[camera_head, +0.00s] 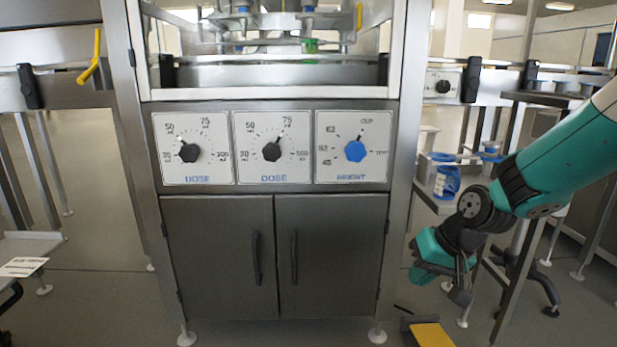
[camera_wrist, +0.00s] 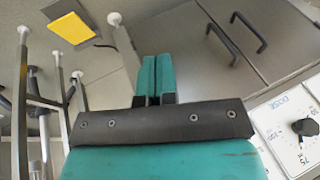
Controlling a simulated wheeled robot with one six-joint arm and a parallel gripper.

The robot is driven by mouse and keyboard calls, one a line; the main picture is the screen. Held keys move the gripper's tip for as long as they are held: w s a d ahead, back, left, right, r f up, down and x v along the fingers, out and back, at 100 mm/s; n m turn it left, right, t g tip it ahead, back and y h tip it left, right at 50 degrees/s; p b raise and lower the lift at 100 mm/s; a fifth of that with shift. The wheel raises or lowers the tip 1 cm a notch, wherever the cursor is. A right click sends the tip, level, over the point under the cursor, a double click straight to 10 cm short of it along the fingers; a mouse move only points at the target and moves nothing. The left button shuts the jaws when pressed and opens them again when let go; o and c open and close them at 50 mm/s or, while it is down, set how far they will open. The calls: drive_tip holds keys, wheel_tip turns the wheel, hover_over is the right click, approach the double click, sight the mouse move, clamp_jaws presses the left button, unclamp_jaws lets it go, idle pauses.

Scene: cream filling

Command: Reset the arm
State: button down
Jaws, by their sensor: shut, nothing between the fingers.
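My arm (camera_head: 560,160) is teal with dark joints and reaches in from the right in the head view. My gripper (camera_wrist: 154,78) shows in the wrist view with its two teal fingers together and nothing between them. In the head view the gripper end hangs low, right of the filling machine's cabinet (camera_head: 220,250), apart from it. The fingertips are hard to make out there. In the wrist view the cabinet doors (camera_wrist: 250,35) with dark handles lie beyond the fingers at the upper right.
Three dial panels sit above the cabinet: a left dose knob (camera_head: 189,152), a middle dose knob (camera_head: 271,151) and a blue height knob (camera_head: 355,151). A yellow pedal (camera_head: 432,335) lies on the floor below my gripper. A side table with blue containers (camera_head: 446,182) stands behind my arm.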

drive_tip(key=s+a+r+n+g+p, duration=0.2)
drive_tip(key=s+a+r+n+p, duration=0.15)
drive_tip(key=s+r, duration=0.75)
drive_tip(key=s+a+r+n+g+p, duration=0.15)
drive_tip(key=s+a+r+n, duration=0.35)
drive_tip(key=s, duration=1)
wheel_tip(320, 180, up, 39)
drive_tip(key=d+m+p, duration=0.1)
drive_tip(key=d+p, duration=0.1)
drive_tip(key=p, duration=3.6)
drive_tip(key=shift+d, duration=0.3)
drive_tip(key=shift+s+m, duration=0.1)
drive_tip(key=shift+m, duration=0.15)
